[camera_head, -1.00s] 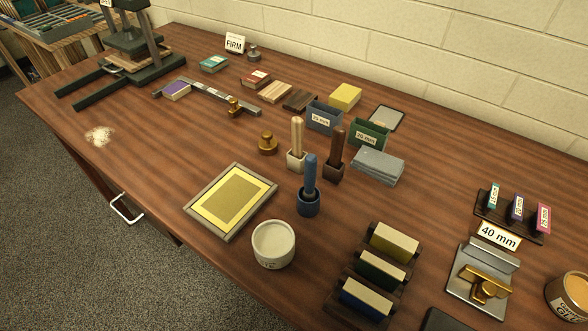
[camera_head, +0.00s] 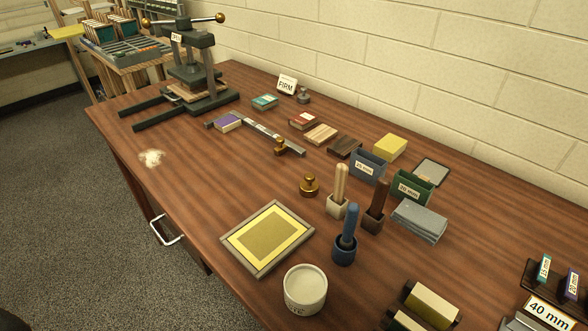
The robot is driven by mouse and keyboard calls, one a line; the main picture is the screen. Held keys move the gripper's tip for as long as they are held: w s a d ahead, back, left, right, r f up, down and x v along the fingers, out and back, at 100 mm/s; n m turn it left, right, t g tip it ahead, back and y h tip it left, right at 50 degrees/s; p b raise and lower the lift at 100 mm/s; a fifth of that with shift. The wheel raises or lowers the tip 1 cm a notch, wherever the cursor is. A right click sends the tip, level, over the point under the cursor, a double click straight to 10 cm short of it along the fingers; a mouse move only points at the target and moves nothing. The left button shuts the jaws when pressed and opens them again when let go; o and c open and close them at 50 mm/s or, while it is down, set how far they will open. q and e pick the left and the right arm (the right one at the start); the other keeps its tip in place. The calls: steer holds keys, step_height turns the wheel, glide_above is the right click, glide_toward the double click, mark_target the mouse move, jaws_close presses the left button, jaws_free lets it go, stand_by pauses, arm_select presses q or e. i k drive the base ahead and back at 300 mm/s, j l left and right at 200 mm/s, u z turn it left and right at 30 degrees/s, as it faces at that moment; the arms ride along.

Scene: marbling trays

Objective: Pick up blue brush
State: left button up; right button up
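The blue brush (camera_head: 349,222) stands upright, handle up, in a round dark blue holder (camera_head: 344,250) on the wooden table, right of center in the head view. A cream-handled brush (camera_head: 341,183) in a pale holder stands just behind it, and a dark brown-handled brush (camera_head: 376,198) in a brown holder stands behind it to the right. The blue handle's top is free and nothing touches it. Neither of my grippers is in view.
A framed yellow tray (camera_head: 235,248) lies left of the blue brush, and a white tub (camera_head: 305,289) stands in front. Grey slabs (camera_head: 419,221) lie to the right. A press (camera_head: 195,75) stands at the far left. The table's left middle (camera_head: 190,185) is mostly clear.

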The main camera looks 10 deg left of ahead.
mark_target(347, 241)
steer(key=j+z, duration=0.1)
steer(key=z, duration=1.95)
steer(key=k+j, duration=0.2)
steer(key=k, duration=0.2)
steer(key=k+j, duration=0.25)
steer(key=k, duration=0.2)
steer(key=k+j, duration=0.2)
steer(key=k, duration=0.2)
